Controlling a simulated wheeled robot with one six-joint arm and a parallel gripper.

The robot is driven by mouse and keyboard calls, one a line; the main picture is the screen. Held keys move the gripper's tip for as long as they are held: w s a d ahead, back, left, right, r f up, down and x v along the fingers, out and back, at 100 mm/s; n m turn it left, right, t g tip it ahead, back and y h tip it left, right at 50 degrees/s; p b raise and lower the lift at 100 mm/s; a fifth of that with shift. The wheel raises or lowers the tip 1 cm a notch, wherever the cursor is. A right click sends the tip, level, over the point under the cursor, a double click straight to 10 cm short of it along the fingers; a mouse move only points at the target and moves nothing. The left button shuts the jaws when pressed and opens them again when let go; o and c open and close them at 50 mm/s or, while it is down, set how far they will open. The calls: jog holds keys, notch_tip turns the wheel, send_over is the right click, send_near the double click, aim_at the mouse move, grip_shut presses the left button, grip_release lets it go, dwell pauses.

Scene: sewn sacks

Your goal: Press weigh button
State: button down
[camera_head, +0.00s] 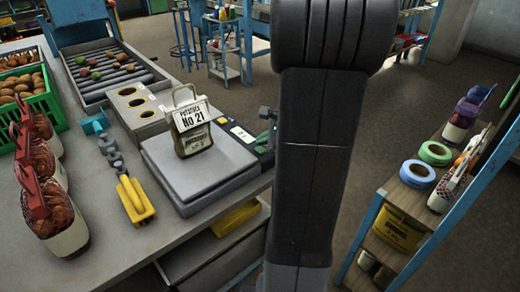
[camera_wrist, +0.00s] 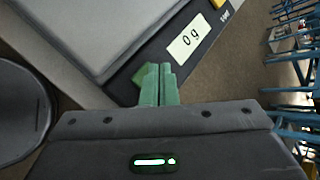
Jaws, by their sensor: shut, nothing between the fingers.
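The weighing scale (camera_head: 205,170) has a flat grey plate and a dark front panel along its right side. A small sack (camera_head: 193,128) labelled potatoes, No 21, stands upright on the plate. In the wrist view, the panel's white display (camera_wrist: 190,41) appears to read 0 g, and a yellow key (camera_wrist: 217,3) shows at the top edge. My gripper (camera_wrist: 160,70) has green fingers, shut and empty, over or against the panel's near edge. A green angled piece beside the fingertips is unclear; I cannot tell whether it is a button. In the head view my arm hides most of the gripper.
Left of the scale are a yellow-handled tool (camera_head: 135,200), a grey box with holes (camera_head: 138,108), a roller tray (camera_head: 105,72), netted sacks (camera_head: 60,220) and a green crate (camera_head: 40,105). A shelf (camera_head: 400,200) with tape rolls stands at right, across open floor.

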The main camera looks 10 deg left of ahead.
aim_at(264, 151)
jog(key=shift+f, duration=0.15)
jog(key=shift+f+b, duration=0.3)
jog(key=shift+b, duration=0.05)
jog(key=shift+f+b, duration=0.35)
jog(key=shift+f, duration=0.15)
dwell(0.5)
jog(key=shift+r, duration=0.1)
jog(key=shift+r+p, duration=0.8)
jog(key=shift+r, duration=0.05)
notch_tip(264, 151, up, 5)
jog(key=p, duration=0.4)
jog(key=shift+p, duration=0.3)
jog(key=shift+d+f, duration=0.1)
dwell(0.5)
